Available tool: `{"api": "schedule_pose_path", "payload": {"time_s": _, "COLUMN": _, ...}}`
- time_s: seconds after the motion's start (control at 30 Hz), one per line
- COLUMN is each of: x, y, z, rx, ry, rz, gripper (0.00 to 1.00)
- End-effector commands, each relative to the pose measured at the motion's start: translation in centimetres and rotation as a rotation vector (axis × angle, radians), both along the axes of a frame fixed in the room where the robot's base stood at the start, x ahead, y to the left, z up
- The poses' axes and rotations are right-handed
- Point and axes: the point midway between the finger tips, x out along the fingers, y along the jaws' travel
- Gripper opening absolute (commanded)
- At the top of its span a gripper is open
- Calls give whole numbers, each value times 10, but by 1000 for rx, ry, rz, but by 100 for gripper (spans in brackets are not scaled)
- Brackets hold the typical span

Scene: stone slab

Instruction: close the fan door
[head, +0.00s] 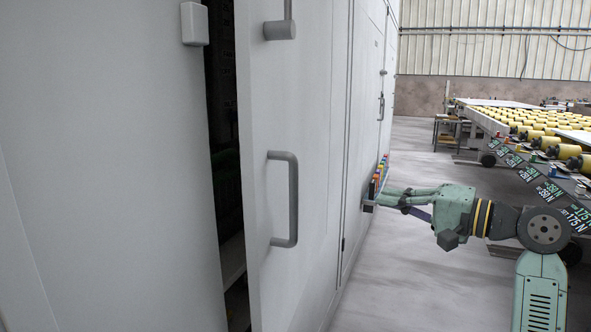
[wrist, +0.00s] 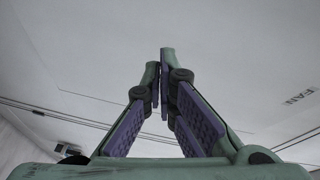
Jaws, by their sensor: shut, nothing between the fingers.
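A tall pale grey cabinet door (head: 315,170) with a grey bar handle (head: 291,200) stands ajar in the head view. A dark gap lies between its left edge and the fixed panel to its left. My gripper (head: 384,194) reaches from the right toward the cabinet front, well right of the handle. In the wrist view my gripper (wrist: 162,75) has its fingers together with nothing between them. A pale panel marked "FAN" (wrist: 300,97) lies in front of it. I cannot tell whether the fingertips touch it. The head view does not show that marking.
A small ledge with several coloured items (head: 380,172) sticks out from the cabinet front beside my gripper. A roller conveyor (head: 535,125) with yellow rollers runs along the right. The grey floor (head: 410,255) between cabinet and conveyor is clear apart from my arm.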

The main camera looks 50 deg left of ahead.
Motion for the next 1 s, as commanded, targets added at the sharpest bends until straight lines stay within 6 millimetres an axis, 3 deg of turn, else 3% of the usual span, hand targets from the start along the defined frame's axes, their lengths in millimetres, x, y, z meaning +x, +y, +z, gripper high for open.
{"api": "schedule_pose_path", "payload": {"time_s": 0.1, "x": -37, "y": 1, "z": 34, "rx": -25, "ry": 124, "rz": 192, "gripper": 0}}
{"api": "schedule_pose_path", "payload": {"time_s": 0.3, "x": -68, "y": -6, "z": 63, "rx": -61, "ry": 239, "rz": 361, "gripper": 0}}
{"api": "schedule_pose_path", "payload": {"time_s": 0.57, "x": -88, "y": 13, "z": 67, "rx": -66, "ry": 254, "rz": 387, "gripper": 0}}
{"api": "schedule_pose_path", "payload": {"time_s": 1.0, "x": -139, "y": 86, "z": 67, "rx": -64, "ry": 251, "rz": 385, "gripper": 0}}
